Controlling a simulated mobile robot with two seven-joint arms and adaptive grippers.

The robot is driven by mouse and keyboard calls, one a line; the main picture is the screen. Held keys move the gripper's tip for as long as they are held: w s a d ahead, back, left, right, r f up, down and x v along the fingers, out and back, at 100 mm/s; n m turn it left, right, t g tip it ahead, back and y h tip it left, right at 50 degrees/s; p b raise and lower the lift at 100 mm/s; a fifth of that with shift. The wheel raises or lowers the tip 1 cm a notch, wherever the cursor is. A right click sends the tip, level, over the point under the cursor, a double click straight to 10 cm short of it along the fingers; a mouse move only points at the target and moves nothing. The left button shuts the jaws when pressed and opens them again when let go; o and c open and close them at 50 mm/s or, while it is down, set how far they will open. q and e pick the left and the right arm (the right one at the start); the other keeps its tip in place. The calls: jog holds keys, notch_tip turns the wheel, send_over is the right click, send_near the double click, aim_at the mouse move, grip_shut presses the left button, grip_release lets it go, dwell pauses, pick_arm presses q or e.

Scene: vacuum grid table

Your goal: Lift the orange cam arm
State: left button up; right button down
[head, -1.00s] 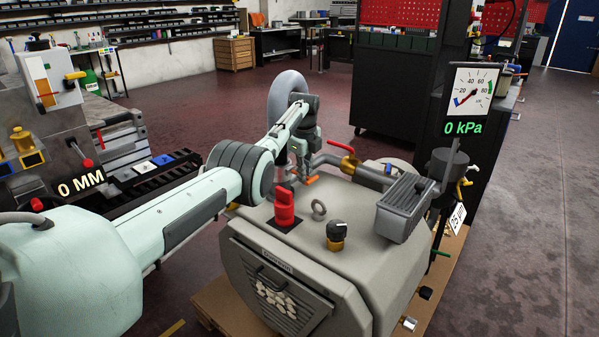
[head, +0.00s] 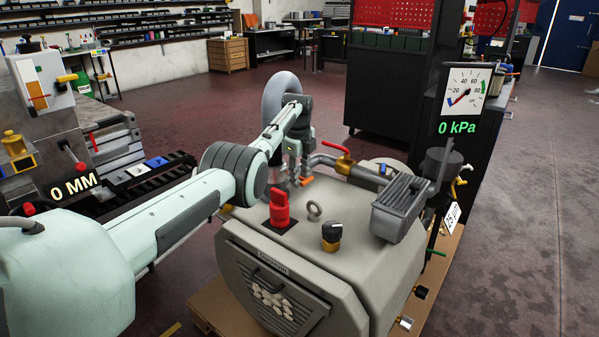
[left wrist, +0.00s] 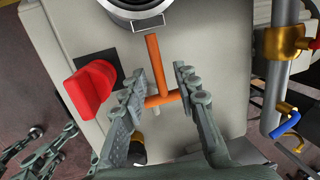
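The orange cam arm (left wrist: 158,75) is a T-shaped bar on top of the grey pump housing. In the left wrist view its long bar runs between my left gripper's fingers (left wrist: 160,85), with its crossbar spanning the gap. The fingers are parted, with clear space beside the long bar. Whether they touch the crossbar ends I cannot tell. In the head view my left gripper (head: 295,172) is low over the housing, and only an orange end of the cam arm (head: 306,182) shows. My right gripper (left wrist: 40,150) appears at the lower left of the left wrist view, fingers apart and empty.
A red knob (head: 279,207) stands close on the housing (head: 330,270), with a lifting eye (head: 315,210) and a black-and-brass knob (head: 331,236). A pipe with a red-handled brass valve (head: 344,163) lies right of the gripper. The gauge (head: 464,92) reads 0 kPa.

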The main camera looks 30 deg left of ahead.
pick_arm(q)
jog(key=v, duration=1.2)
